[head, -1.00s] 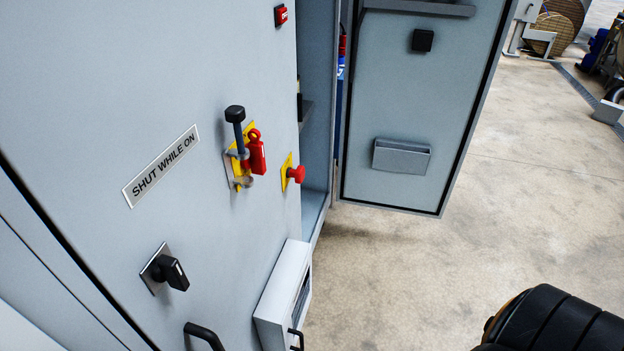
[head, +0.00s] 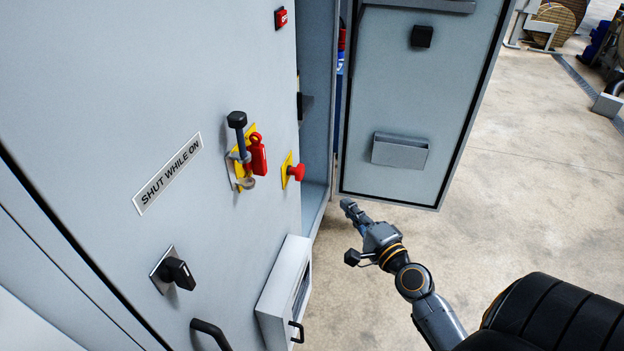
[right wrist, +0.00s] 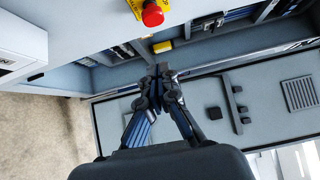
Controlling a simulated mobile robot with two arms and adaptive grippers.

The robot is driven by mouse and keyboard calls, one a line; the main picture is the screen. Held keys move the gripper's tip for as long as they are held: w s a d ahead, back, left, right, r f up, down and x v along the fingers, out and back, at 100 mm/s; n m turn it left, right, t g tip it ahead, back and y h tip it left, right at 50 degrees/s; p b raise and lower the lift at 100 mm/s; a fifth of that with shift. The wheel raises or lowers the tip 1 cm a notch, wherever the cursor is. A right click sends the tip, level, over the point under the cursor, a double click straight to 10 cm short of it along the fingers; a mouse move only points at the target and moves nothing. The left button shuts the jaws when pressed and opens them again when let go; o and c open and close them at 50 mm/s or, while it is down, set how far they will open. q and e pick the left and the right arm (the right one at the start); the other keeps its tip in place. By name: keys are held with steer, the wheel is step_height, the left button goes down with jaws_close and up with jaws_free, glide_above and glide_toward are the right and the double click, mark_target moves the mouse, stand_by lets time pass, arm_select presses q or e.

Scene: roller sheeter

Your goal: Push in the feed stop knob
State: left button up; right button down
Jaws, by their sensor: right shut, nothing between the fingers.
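The feed stop knob (head: 296,172) looks to be the red mushroom knob on a yellow plate (head: 287,168), on the grey cabinet front near its right edge. It also shows at the top of the right wrist view (right wrist: 152,14). My right gripper (head: 349,207) is shut and empty, to the right of the knob and a little lower in the head view, apart from it. Its closed fingertips (right wrist: 163,72) point toward the open cabinet side in the right wrist view. My left gripper is not in view.
A red lockout tag (head: 257,156) and black-topped lever sit left of the knob. A black rotary switch (head: 180,273) and a white box (head: 283,290) are lower on the cabinet. An open door (head: 405,100) stands behind my right gripper.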

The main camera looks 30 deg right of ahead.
steer(key=p, duration=0.3)
glide_toward(304, 170)
steer(key=w+d, duration=0.3)
steer(key=shift+w+a, duration=1.25)
steer(key=shift+w, duration=0.2)
